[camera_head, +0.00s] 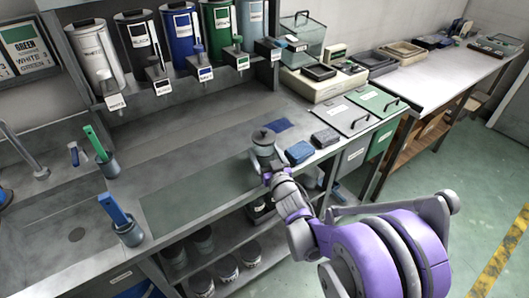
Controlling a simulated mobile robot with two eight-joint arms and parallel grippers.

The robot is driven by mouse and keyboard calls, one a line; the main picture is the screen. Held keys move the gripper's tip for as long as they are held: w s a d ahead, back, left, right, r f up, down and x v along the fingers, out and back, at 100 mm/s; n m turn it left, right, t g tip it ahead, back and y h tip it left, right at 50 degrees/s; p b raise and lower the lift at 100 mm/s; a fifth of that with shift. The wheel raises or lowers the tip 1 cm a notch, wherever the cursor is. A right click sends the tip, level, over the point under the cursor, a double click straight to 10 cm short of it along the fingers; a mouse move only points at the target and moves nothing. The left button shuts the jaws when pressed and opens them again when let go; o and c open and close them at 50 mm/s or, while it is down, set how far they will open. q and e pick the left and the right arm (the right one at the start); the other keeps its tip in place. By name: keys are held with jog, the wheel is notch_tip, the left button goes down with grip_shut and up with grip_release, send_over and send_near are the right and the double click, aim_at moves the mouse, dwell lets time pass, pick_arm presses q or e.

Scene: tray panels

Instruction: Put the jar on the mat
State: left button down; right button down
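A grey jar (264,140) with a darker knobbed lid appears upright near the front edge of the counter. My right gripper (267,165) is at its near side, with the purple and grey arm coming in from the lower right. The fingertips are hidden or too small, so I cannot tell whether they are closed on the jar, or whether the jar touches the counter. A flat dark green mat-like rectangle (190,192) lies on the counter left of the jar. A small flat blue patch (278,125) lies just behind the jar. My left gripper is not in view.
Folded blue cloths (299,152) lie right of the jar. Several labelled dispensers (183,32) hang along the back. Blue-handled (116,212) and green-handled (98,146) tools stand in cups at left. Lidded bins (375,100) are at right. The counter's middle is clear.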

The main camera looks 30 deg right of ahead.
jog(key=shift+f, duration=0.2)
grip_release()
jog(key=shift+r, duration=0.25)
jog(key=s+a, duration=0.2)
jog(key=s, duration=1)
jog(key=s+a+f+n+g+y, duration=0.1)
jog(key=s+a+f+g, duration=0.3)
jog(key=s, duration=0.5)
jog(key=s+a+f+n+g+y, duration=0.1)
jog(key=s+a+f+g+y, duration=0.1)
jog(key=s+a+f+g, duration=0.3)
jog(key=s+a+g, duration=0.4)
jog(key=s, duration=0.1)
jog(key=shift+f, duration=0.3)
